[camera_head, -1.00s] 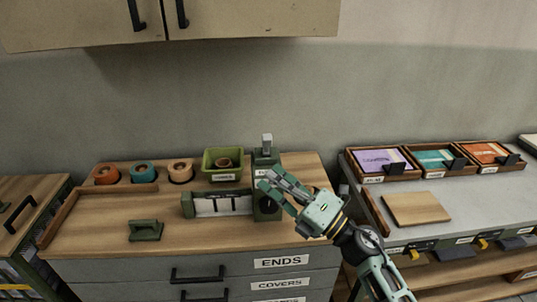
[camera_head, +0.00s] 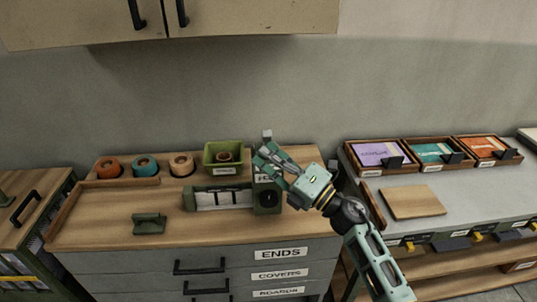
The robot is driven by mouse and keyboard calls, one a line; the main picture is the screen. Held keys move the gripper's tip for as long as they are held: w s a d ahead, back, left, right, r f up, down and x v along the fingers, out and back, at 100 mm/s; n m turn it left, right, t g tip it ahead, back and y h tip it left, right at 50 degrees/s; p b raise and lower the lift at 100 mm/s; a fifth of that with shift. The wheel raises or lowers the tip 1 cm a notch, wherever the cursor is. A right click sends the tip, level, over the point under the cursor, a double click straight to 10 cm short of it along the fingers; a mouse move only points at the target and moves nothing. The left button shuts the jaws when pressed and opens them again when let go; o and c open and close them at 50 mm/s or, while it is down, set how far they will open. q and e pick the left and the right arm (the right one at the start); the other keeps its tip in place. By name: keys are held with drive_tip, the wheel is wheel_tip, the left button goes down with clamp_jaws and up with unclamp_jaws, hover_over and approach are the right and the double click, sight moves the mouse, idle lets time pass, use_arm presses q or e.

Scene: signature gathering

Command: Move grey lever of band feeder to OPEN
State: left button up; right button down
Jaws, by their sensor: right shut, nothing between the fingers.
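The band feeder (camera_head: 222,199) is a green unit with a pale strip, lying on the wooden top of the drawer cabinet. At its right end stands a green box with a dark round knob (camera_head: 267,198). The grey lever (camera_head: 267,134) sticks up above this box, and its tip shows just behind my fingers. My right gripper (camera_head: 263,157) is shut and empty, in front of the upper part of the box. It hides the lower part of the lever and some of the label. I cannot tell whether the fingers touch the lever. My left gripper is not in view.
Orange, teal and tan rolls (camera_head: 144,166) and a green bin (camera_head: 223,158) stand along the back. A green handled block (camera_head: 149,223) lies at the front. On the right bench are trays of covers (camera_head: 380,155) and a wooden board (camera_head: 413,203).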

sight(267, 135)
drive_tip(key=r+p, duration=0.1)
drive_tip(key=p, duration=0.1)
drive_tip(key=w+r+m+h+p, duration=0.1)
drive_tip(key=p, duration=0.1)
drive_tip(key=shift+w+r, duration=0.25)
drive_tip(key=shift+r, duration=0.05)
drive_tip(key=shift+w+r, duration=0.45)
drive_tip(key=shift+w, duration=0.25)
drive_tip(key=shift+w+r, duration=0.4)
drive_tip(key=shift+w, duration=0.25)
drive_tip(key=shift+w+r+b, duration=0.2)
drive_tip(key=shift+w+b, duration=0.05)
drive_tip(key=shift+w, duration=0.35)
drive_tip(key=shift+w+r+b, duration=0.15)
drive_tip(key=shift+w+b, duration=0.1)
drive_tip(key=shift+w, duration=0.35)
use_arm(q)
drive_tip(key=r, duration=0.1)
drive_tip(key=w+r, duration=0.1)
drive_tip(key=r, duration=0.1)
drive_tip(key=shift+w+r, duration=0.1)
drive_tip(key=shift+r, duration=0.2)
use_arm(e)
drive_tip(key=shift+r, duration=0.1)
